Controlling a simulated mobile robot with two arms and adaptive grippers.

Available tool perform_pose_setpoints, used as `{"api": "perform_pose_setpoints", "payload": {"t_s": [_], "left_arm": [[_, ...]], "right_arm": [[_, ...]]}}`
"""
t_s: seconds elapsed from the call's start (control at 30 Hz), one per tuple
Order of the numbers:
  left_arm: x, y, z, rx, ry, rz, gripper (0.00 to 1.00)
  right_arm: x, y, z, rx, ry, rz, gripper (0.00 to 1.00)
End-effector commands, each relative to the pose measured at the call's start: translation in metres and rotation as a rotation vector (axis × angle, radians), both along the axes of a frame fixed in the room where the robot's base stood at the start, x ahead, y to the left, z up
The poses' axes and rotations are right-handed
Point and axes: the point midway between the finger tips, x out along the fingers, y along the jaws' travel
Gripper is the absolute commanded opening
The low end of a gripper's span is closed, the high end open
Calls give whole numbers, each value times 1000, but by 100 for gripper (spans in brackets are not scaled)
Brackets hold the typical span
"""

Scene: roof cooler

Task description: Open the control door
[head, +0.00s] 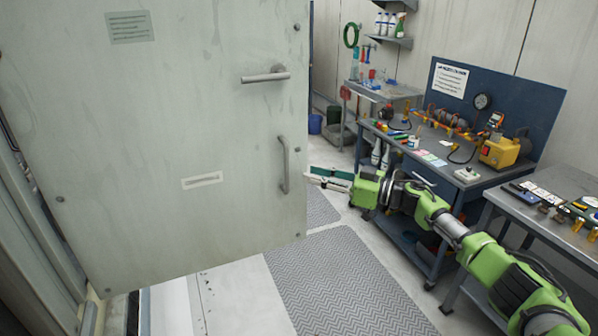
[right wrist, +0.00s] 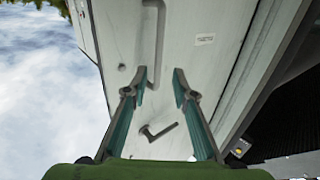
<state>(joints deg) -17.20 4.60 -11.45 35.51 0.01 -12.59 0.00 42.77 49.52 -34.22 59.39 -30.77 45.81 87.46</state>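The control door (head: 220,130) is a large pale grey-green panel filling the left of the head view. It carries a metal lever handle (head: 266,76) near its top right and a vertical pull handle (head: 284,165) below, near its right edge. My right gripper (head: 313,176) is just right of that edge, beside the pull handle and apart from it. In the right wrist view its fingers (right wrist: 160,78) are spread with nothing between the tips. Ahead of them are the pull handle (right wrist: 154,40) and the lever (right wrist: 158,132). My left gripper is not visible.
A workbench (head: 425,150) with tools and a blue back panel stands behind my right arm. A second bench (head: 560,185) is at the right edge. Grey patterned mats (head: 340,285) lie on open floor right of the door.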

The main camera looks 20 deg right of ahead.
Motion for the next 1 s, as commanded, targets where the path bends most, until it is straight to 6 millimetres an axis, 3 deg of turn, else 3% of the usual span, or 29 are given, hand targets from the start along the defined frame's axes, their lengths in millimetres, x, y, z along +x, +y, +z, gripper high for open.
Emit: {"api": "perform_pose_setpoints", "payload": {"t_s": [0.23, 0.77, 0.87, 0.97, 1.0], "left_arm": [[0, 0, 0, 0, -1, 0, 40], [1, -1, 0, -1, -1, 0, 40], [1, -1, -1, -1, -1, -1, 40], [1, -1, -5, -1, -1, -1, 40], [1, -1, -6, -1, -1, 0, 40]], "right_arm": [[-20, -17, 0, 1, -1, 1, 25], [-21, -18, 0, 1, -1, 1, 25], [-19, -17, -14, 4, 3, -17, 25], [-14, -18, -56, 10, 13, -78, 25], [-12, -19, -81, 9, 21, -116, 25]]}}
